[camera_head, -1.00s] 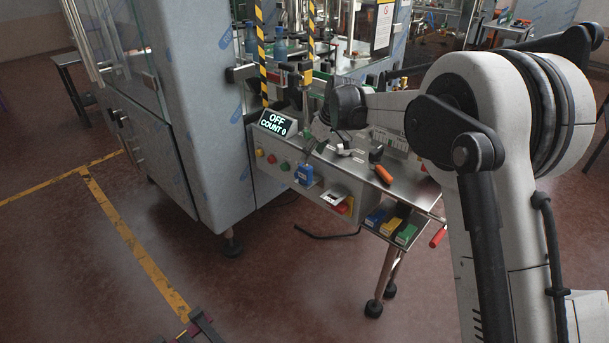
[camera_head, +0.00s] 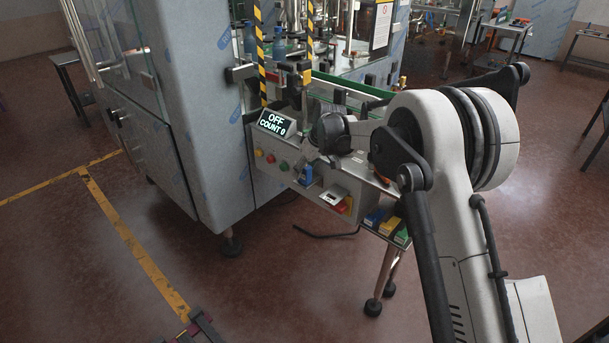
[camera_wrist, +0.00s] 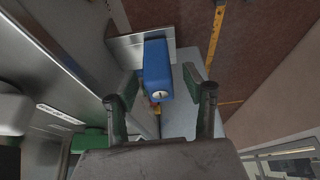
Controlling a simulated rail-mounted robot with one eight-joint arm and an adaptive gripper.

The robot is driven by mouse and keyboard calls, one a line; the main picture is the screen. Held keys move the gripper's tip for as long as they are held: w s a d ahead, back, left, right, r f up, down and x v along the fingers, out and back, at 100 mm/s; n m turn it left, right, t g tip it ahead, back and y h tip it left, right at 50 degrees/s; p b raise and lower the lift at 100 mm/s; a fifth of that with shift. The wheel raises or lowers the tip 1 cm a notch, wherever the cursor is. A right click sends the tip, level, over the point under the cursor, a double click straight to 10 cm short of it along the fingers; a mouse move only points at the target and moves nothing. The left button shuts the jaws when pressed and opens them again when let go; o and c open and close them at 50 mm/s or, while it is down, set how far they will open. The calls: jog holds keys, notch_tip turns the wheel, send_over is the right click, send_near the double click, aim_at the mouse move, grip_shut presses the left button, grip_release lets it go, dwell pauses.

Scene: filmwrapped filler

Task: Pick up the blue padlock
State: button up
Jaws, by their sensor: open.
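The blue padlock (camera_head: 306,175) hangs at the front face of the control panel, right of the push buttons. In the wrist view its blue body (camera_wrist: 157,66) shows upper centre, with a keyhole on its near end. My gripper (camera_wrist: 160,84) is open, with one finger on each side of the padlock in that view. Gaps show between the padlock and both fingers, and I cannot tell how far ahead of the fingertips it is. In the head view my gripper (camera_head: 309,158) is just above the padlock, partly hidden by my wrist.
The control panel (camera_head: 282,182) carries a display (camera_head: 277,123) reading OFF, COUNT 0 and coloured buttons. Coloured boxes (camera_head: 388,226) lie on a lower shelf.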

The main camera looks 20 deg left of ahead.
grip_shut()
jog(key=shift+r, duration=0.1)
